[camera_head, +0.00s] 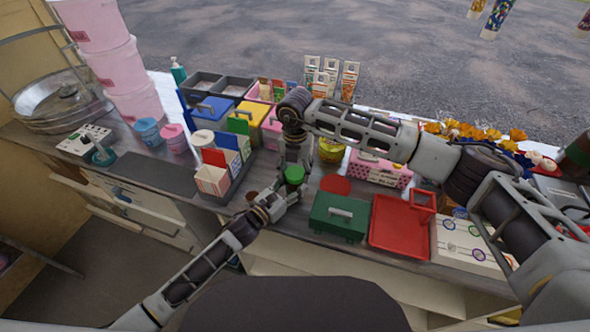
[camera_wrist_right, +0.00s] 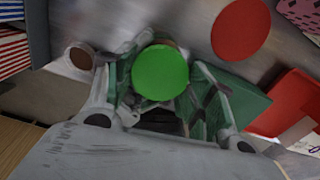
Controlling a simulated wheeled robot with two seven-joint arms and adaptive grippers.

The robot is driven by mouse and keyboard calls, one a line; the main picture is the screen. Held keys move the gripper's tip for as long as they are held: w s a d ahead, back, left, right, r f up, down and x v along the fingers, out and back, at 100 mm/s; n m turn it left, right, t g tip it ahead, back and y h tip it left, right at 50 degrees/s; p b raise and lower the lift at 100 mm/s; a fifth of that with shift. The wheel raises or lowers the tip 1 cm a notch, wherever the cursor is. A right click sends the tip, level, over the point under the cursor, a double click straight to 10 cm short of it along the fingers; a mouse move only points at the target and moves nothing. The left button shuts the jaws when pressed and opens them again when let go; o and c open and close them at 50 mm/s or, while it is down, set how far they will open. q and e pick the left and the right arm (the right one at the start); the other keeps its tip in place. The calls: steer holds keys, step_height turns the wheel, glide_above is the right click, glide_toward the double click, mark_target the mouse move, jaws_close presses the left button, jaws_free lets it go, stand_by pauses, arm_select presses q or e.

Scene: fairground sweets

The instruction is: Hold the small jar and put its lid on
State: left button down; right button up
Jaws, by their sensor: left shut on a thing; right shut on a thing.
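The green lid (camera_head: 294,174) is a round disc above the counter's front part, right of the box of striped bags. It also shows from above in the right wrist view (camera_wrist_right: 160,72). My right gripper (camera_head: 296,168) reaches down from above and is shut on the lid. My left gripper (camera_head: 285,192) comes in from the lower left, just below the lid, and is shut on the small jar, which is mostly hidden by the lid and fingers. I cannot tell whether the lid is seated on the rim.
A red disc (camera_head: 336,184) lies right of the grippers, with a green toolbox-like case (camera_head: 338,229) and a red tray (camera_head: 375,228) in front. A holder with striped bags (camera_head: 212,181) stands left. The counter around is crowded.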

steer(key=m, duration=0.8)
steer(key=o, duration=0.8)
steer(key=shift+r, duration=0.15)
step_height(320, 180, up, 12)
stand_by(0.6)
arm_select(q)
steer(key=c, duration=0.5)
jaws_free()
